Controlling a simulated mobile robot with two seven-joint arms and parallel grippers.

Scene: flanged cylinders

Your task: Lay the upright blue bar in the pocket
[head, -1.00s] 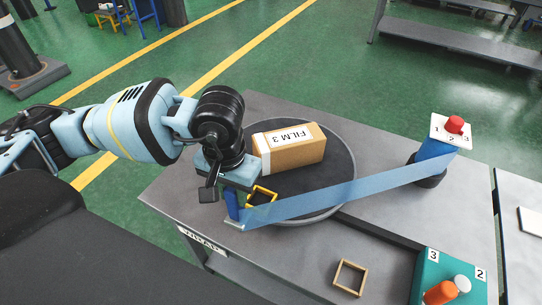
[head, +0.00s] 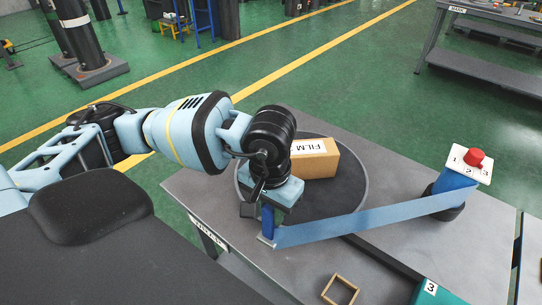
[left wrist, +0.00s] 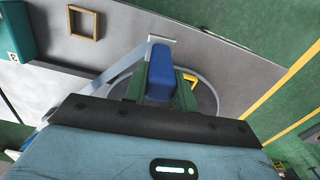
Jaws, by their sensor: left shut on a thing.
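The upright blue bar (head: 267,222) stands at the near left rim of the round turntable (head: 356,192), with a small pale plate at its foot. My left gripper (head: 268,207) is above it and shut on its upper part. In the left wrist view the bar (left wrist: 160,72) sits between the two green fingers. A blue film strip (head: 350,225) runs from the bar to the post at right. I cannot tell which thing is the pocket.
A carton (head: 318,160) marked FILM lies on the turntable behind my gripper. The blue post (head: 452,185) carries a white plate with a red button (head: 475,158). A wooden square frame (head: 341,291) and a teal block (head: 432,294) are at the front.

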